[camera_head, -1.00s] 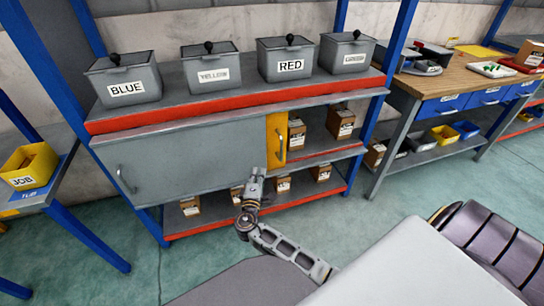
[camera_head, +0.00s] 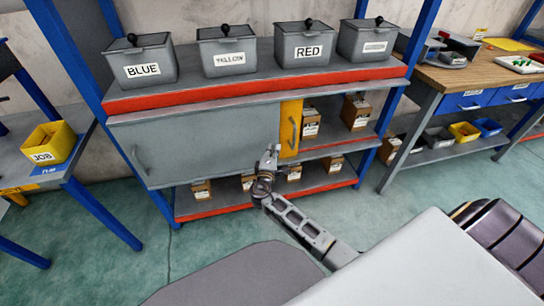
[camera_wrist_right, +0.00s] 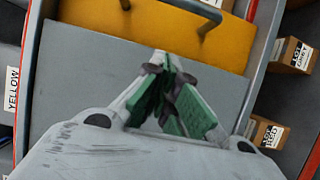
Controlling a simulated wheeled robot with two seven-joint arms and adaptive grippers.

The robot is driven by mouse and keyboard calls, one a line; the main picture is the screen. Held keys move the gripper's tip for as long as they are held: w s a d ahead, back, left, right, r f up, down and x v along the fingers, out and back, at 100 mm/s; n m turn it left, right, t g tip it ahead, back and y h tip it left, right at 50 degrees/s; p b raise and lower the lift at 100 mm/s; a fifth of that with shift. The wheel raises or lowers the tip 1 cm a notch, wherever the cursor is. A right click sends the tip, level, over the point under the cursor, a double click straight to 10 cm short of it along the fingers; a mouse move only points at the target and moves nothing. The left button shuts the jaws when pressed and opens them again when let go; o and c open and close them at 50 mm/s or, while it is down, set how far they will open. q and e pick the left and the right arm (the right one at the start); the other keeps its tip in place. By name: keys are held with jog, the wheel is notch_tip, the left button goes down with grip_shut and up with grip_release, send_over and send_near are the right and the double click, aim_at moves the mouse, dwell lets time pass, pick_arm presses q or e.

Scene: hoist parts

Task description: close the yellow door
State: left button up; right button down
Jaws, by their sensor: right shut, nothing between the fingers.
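The yellow door (camera_head: 291,128) shows as a narrow upright strip at the right end of the grey sliding door (camera_head: 200,143), in the shelf's middle level. It has a dark handle (camera_head: 294,132). To its right the bay is open. My right gripper (camera_head: 272,152) is shut and empty, in front of the grey door's right end, just left of the yellow door's lower part. In the right wrist view its fingertips (camera_wrist_right: 166,70) are together over the grey door (camera_wrist_right: 85,75), with the yellow door (camera_wrist_right: 150,30) and its handle beyond. Contact cannot be told. My left gripper is out of view.
Grey lidded bins, one marked RED (camera_head: 307,49), stand on the shelf top. Cardboard boxes (camera_head: 356,112) stand in the open bay and on the level below. A workbench (camera_head: 470,75) is at right, and a table with a yellow JOB bin (camera_head: 50,145) at left.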

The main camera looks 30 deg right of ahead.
jog(key=shift+x, duration=1.9)
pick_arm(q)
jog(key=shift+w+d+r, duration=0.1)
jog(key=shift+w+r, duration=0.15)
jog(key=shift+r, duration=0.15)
pick_arm(e)
jog(key=d, duration=0.1)
jog(key=s+d, duration=0.1)
jog(key=d, duration=0.1)
jog(key=shift+s+d, duration=0.25)
jog(key=shift+s, duration=0.15)
